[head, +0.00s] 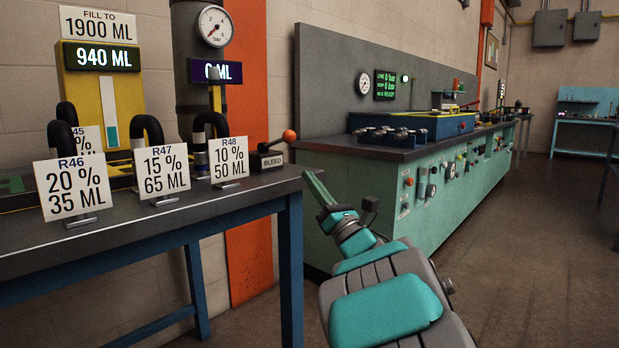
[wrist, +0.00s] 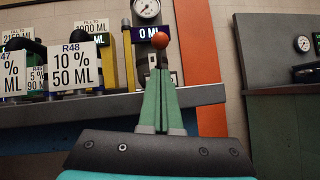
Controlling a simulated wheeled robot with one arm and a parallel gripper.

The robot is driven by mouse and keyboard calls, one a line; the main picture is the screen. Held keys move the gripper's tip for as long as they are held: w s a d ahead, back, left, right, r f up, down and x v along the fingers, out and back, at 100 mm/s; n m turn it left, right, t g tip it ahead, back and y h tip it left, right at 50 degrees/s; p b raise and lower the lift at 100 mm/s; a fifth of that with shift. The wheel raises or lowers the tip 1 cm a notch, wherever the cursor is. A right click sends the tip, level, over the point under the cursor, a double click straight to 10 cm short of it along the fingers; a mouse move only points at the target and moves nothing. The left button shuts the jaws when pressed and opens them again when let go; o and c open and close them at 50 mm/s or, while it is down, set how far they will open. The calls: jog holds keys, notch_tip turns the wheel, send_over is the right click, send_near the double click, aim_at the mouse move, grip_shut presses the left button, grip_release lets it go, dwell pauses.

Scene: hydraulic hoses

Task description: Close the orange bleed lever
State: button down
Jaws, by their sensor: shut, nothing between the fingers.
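The bleed lever (head: 278,141) has an orange ball on a dark rod and rises from a small dark box (head: 271,160) labelled BLEED. It leans up to the right at the right end of the dark bench. In the wrist view the orange ball (wrist: 160,40) appears just beyond my fingertips, with the box partly hidden behind them. My gripper (head: 309,177) is shut and empty, to the right of and below the ball, near the bench corner. In the wrist view its green fingers (wrist: 160,76) are together and point toward the lever. They appear apart from the ball.
The bench (head: 150,232) holds black hoses with cards, including R48 (head: 228,162), left of the lever. A yellow panel reads 940 ML (head: 102,57); a display under the gauge (head: 215,26) reads 0 ML. A teal cabinet (head: 400,195) stands right; floor between is open.

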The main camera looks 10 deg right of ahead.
send_near(278, 141)
jog(key=w+r, duration=0.1)
jog(key=w+r+p, duration=0.1)
jog(key=shift+w+a+r, duration=0.2)
jog(key=shift+w+r, duration=0.15)
